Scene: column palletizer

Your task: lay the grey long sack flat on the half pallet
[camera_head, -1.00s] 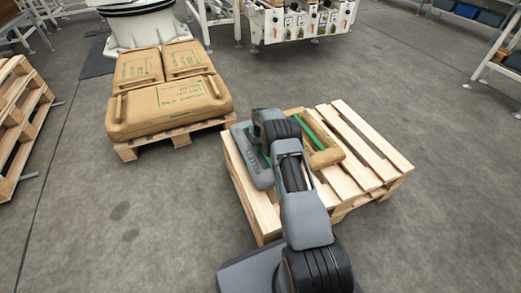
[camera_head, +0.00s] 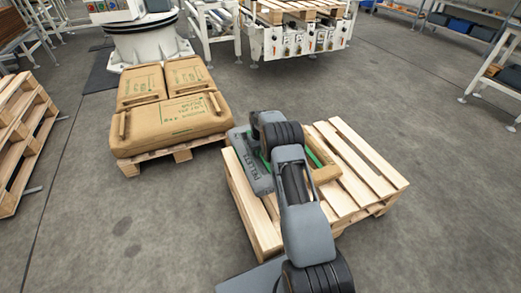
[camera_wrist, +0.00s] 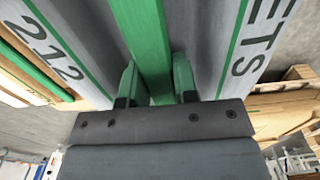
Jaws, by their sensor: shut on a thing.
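The grey long sack (camera_head: 257,174), with printed lettering and a green handle (camera_wrist: 145,40), hangs at the left edge of the half pallet (camera_head: 345,140) in the head view. My gripper (camera_wrist: 158,85) is shut on the green handle in the wrist view, with the sack's grey sides (camera_wrist: 205,35) spreading beyond it. My arm hides part of the sack in the head view. I cannot tell how large the gap to the slats is.
Several brown sacks (camera_head: 170,127) lie on another pallet (camera_head: 183,153) to the left. A wooden pallet stack (camera_head: 20,135) stands at the far left. A white conveyor (camera_head: 295,40) is at the back. The half pallet's right slats are bare, and open floor lies to its right.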

